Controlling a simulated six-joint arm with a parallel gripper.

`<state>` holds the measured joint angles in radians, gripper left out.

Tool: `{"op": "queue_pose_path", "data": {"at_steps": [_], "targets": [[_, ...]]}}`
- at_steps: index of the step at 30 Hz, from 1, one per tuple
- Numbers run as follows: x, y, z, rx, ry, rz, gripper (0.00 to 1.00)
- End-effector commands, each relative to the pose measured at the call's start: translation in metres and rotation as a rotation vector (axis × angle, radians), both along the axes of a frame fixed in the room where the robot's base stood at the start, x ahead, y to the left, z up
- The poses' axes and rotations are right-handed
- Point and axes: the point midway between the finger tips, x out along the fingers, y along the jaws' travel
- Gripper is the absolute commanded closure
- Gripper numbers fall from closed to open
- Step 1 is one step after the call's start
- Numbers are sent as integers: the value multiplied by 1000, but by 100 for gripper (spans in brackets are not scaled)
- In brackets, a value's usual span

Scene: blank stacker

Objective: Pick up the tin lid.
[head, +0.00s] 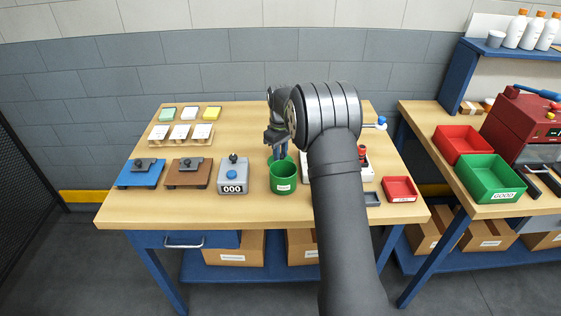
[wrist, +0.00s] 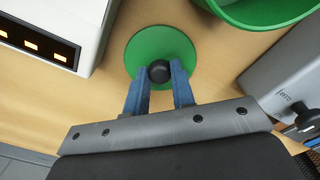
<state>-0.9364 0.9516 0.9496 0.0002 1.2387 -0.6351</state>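The tin lid (wrist: 146,46) is a flat green disc with a black knob (wrist: 158,71) in its middle. In the wrist view it appears over the wooden table, between a white box and the green tin. My gripper (wrist: 160,74) has its two blue fingers on either side of the knob, very close to it. I cannot tell whether they press on it, or whether the lid rests on the table. In the head view my gripper (head: 279,154) points down just behind the open green tin (head: 283,180); the lid is hidden there.
A grey counter box (head: 233,177) reading 000 stands left of the tin. A white device (wrist: 62,35) with lit orange windows is close to the lid. A red tray (head: 399,189) lies at the table's right. The table's front edge (head: 250,222) is bare.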

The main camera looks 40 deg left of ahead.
Motion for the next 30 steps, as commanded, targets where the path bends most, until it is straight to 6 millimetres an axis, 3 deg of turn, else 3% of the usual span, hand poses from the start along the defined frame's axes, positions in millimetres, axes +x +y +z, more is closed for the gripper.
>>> {"op": "queue_pose_path", "data": {"at_steps": [13, 21, 30], "targets": [[0, 0, 7, 1, -1, 0, 100], [1, -1, 45, 2, -2, -1, 100], [25, -61, 81, 0, -1, -4, 100]]}}
